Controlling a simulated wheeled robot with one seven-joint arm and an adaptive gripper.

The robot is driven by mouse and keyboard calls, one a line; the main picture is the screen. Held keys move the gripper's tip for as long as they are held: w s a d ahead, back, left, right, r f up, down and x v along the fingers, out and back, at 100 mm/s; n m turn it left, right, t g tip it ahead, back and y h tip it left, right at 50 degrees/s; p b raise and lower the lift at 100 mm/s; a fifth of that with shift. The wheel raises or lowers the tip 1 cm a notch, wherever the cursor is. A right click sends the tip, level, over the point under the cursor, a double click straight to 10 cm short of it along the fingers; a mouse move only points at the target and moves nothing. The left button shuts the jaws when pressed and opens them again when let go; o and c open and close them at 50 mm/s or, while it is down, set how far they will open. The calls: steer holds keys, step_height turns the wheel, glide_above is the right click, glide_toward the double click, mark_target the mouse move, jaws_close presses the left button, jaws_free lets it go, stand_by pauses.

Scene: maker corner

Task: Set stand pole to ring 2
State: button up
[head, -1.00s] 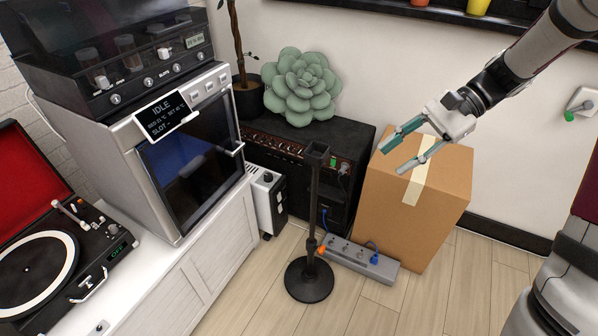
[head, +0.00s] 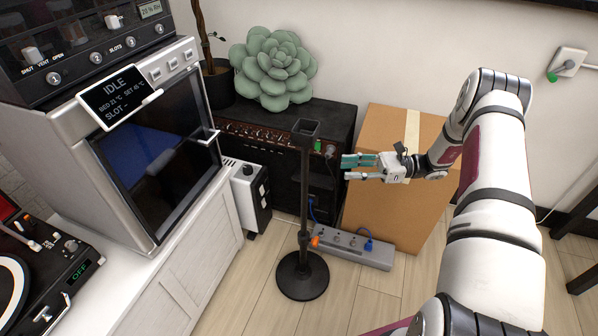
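The stand (head: 302,276) is upright on the wooden floor, with a round black base, a thin dark pole (head: 305,190) and a small square holder at the top. An orange knob (head: 315,241) shows low by the pole. Ring marks on the pole are too small to make out. My gripper (head: 347,168) is to the right of the upper pole, pointing left, its teal-padded fingers apart with nothing between them. It is not touching the pole in this view.
A grey power strip (head: 350,248) lies right of the base. A cardboard box (head: 388,140) stands behind my gripper. A black amplifier (head: 270,150) with a succulent on top is behind the pole. A white heater (head: 248,195) and the cabinet (head: 180,285) are left.

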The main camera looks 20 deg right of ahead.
mark_target(305, 170)
steer(key=b+x, duration=0.1)
steer(key=x, duration=1.2)
steer(key=shift+a+r, duration=0.1)
jaws_close()
